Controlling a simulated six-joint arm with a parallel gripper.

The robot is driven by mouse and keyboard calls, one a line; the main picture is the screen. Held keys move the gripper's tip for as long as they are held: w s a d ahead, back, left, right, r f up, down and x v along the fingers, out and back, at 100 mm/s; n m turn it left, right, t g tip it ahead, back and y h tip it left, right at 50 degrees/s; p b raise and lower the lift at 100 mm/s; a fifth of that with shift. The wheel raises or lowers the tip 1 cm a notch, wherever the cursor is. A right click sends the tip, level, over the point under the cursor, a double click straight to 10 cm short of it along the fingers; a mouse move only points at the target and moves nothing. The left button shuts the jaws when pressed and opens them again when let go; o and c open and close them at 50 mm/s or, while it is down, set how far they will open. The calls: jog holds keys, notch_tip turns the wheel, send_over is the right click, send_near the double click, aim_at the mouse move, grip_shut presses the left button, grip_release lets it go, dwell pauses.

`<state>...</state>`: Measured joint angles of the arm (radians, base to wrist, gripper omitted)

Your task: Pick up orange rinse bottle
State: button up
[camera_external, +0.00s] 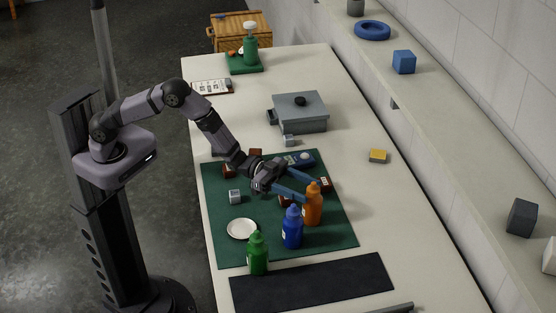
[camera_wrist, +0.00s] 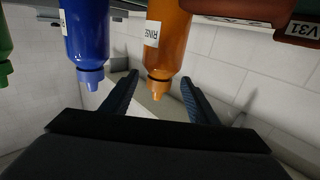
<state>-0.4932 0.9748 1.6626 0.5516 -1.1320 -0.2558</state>
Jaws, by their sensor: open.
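The orange rinse bottle (camera_external: 312,206) stands upright on the green mat (camera_external: 225,255), towards its right side. My gripper (camera_external: 296,189) is open, with its blue fingers reaching towards the upper part of the orange bottle. In the wrist view, which shows the scene upside down, the orange rinse bottle (camera_wrist: 165,45) has a white label with "RINSE" lettering. Its nozzle end lies between the two open fingertips of my gripper (camera_wrist: 158,85). I cannot tell whether either finger touches it.
A blue bottle (camera_external: 292,228) stands close beside the orange one, and a green bottle (camera_external: 257,254) is further left at the mat's front edge. A white dish (camera_external: 241,229) and small brown blocks lie nearby. A grey box (camera_external: 301,112) stands behind the mat. The table's right side is mostly clear.

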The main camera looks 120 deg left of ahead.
aim_at(313, 192)
jog(key=shift+w+p, duration=0.45)
jog(key=shift+w, duration=1.1)
jog(key=shift+c, duration=0.6)
grip_shut()
